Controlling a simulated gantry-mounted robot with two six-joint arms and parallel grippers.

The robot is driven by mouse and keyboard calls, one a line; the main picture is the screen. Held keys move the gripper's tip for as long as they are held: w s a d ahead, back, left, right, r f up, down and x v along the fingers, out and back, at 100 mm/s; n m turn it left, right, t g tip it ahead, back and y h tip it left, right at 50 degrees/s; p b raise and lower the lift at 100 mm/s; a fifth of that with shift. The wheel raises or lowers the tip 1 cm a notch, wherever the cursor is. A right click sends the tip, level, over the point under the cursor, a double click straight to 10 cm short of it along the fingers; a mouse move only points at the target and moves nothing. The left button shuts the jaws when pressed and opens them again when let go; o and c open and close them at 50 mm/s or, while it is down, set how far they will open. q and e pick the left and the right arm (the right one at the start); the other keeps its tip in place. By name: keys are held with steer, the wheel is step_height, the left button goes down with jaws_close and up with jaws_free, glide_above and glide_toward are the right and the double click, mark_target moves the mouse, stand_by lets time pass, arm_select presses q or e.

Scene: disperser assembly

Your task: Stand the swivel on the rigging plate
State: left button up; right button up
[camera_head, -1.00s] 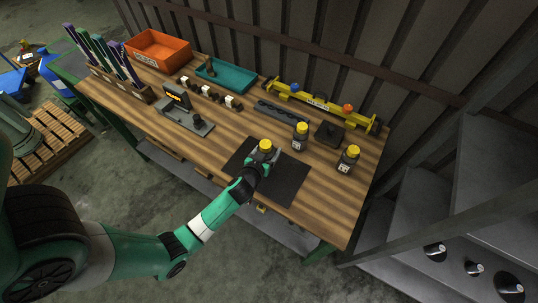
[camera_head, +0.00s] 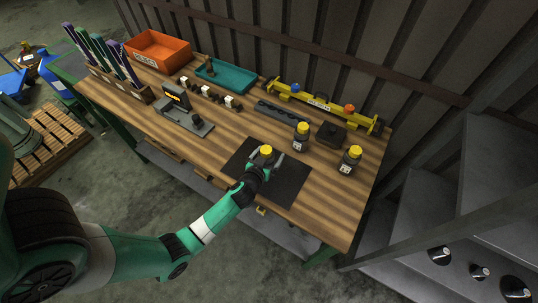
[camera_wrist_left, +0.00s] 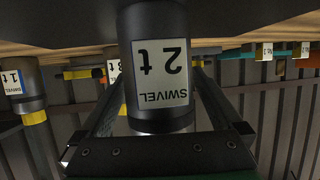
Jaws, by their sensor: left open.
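A dark grey swivel with a yellow top (camera_head: 266,151) stands upright on the dark flat plate (camera_head: 290,187) near the table's front edge. In the left wrist view, which is upside down, its label (camera_wrist_left: 161,72) reads "SWIVEL 2 t". My left gripper (camera_head: 267,161) is open, with one finger on each side of the swivel. In the left wrist view the fingers (camera_wrist_left: 155,100) stand apart from its body. The swivel's base is hidden by the gripper in the head view. My right gripper is not in view.
Two similar yellow-topped swivels (camera_head: 302,137) (camera_head: 351,159) stand to the right. A yellow beam (camera_head: 320,103), a dark block (camera_head: 331,134) and a grey bar (camera_head: 281,112) lie behind. A grey stand (camera_head: 186,120) and teal tray (camera_head: 222,75) are to the left. The plate's right part is clear.

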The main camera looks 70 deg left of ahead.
arm_select(q)
steer(key=shift+r, duration=0.2)
steer(key=shift+s+d+r+p, duration=0.15)
steer(key=shift+s+d+p, duration=0.1)
steer(key=shift+p, duration=0.05)
steer(key=v, duration=1.1)
steer(key=shift+p, duration=0.45)
steer(key=shift+d, duration=0.1)
